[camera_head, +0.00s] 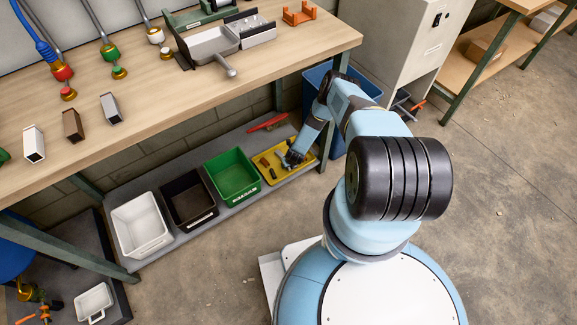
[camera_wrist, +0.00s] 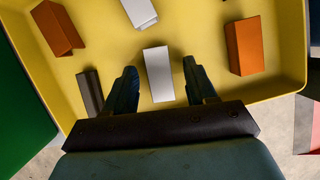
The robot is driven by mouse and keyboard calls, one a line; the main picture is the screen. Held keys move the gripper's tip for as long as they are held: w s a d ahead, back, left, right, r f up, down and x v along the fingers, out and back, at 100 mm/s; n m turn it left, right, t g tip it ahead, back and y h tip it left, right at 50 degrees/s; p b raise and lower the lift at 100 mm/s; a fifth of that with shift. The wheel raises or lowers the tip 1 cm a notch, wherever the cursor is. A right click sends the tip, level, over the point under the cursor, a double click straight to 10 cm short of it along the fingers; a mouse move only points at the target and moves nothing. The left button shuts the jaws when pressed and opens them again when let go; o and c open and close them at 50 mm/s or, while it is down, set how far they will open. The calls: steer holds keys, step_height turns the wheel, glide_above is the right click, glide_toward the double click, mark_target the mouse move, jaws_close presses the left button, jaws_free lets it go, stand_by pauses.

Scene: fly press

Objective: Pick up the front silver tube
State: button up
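A silver tube (camera_wrist: 158,74) lies in the yellow tray (camera_wrist: 85,15) in the wrist view, between the two fingers of my gripper (camera_wrist: 161,68). The gripper is open, with a visible gap on each side of the tube. A second silver tube (camera_wrist: 140,12) lies farther off, cut by the top edge of the wrist view. In the head view my gripper (camera_head: 292,158) reaches down into the yellow tray (camera_head: 293,172) on the low shelf.
Orange-brown tubes lie left (camera_wrist: 57,28) and right (camera_wrist: 244,46) in the tray, and a dark tube (camera_wrist: 90,92) sits just outside the left finger. A green bin (camera_head: 232,175) adjoins the tray. The workbench (camera_head: 200,95) overhangs the shelf, with one bench leg near my arm.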

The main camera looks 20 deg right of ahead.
jaws_close()
stand_by(0.3)
